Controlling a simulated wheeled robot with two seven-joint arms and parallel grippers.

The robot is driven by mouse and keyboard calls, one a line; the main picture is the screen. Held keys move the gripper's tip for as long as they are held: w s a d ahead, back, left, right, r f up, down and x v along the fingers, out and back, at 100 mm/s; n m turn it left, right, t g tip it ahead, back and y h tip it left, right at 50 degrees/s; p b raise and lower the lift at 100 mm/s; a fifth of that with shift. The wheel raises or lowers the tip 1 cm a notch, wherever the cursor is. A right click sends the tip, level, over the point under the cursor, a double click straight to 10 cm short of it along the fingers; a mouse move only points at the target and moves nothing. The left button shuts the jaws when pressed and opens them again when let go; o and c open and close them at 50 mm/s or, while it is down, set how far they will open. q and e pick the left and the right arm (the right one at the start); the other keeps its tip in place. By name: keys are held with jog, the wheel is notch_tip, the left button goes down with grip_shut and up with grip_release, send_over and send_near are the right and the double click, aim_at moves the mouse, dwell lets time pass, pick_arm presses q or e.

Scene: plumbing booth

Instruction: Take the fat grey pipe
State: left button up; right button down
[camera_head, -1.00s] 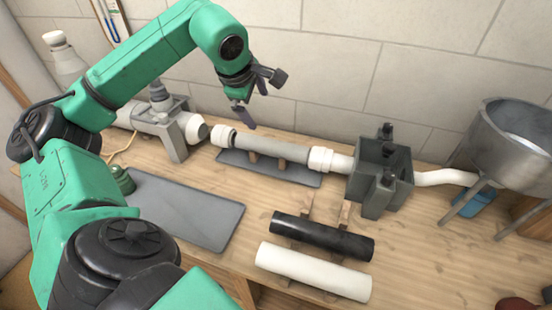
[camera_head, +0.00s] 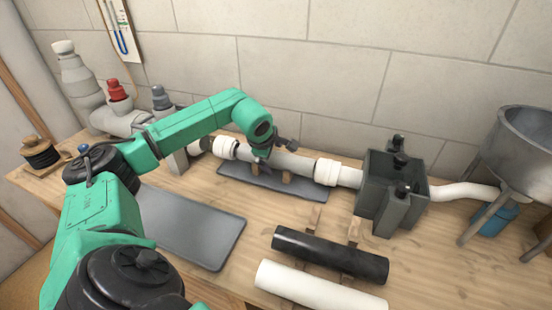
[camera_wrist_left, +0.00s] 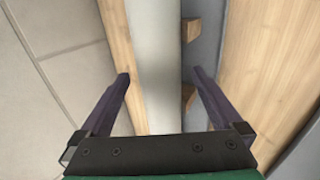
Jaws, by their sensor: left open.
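The fat grey pipe (camera_head: 302,164) lies level near the wall, between two white collars, above a dark mat. In the left wrist view the pipe (camera_wrist_left: 154,60) runs up the middle of the picture. My left gripper (camera_head: 275,155) is at the pipe, partly covering its middle in the head view. Its dark purple fingers are spread open, one to each side of the pipe in the left wrist view, and they do not close on it. My right gripper does not show.
A dark grey box with black knobs (camera_head: 378,202) stands right of the pipe. A black pipe (camera_head: 330,254) and a white pipe (camera_head: 318,288) lie in front on wooden supports. A grey mat (camera_head: 205,235) is left. A metal funnel (camera_head: 525,140) stands at the right.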

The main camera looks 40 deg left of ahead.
pick_arm(q)
jog(key=shift+w+a+f, duration=0.15)
jog(key=shift+w+f, duration=0.1)
jog(key=shift+f, duration=0.2)
jog(key=shift+r, duration=0.1)
jog(key=c, duration=1.5)
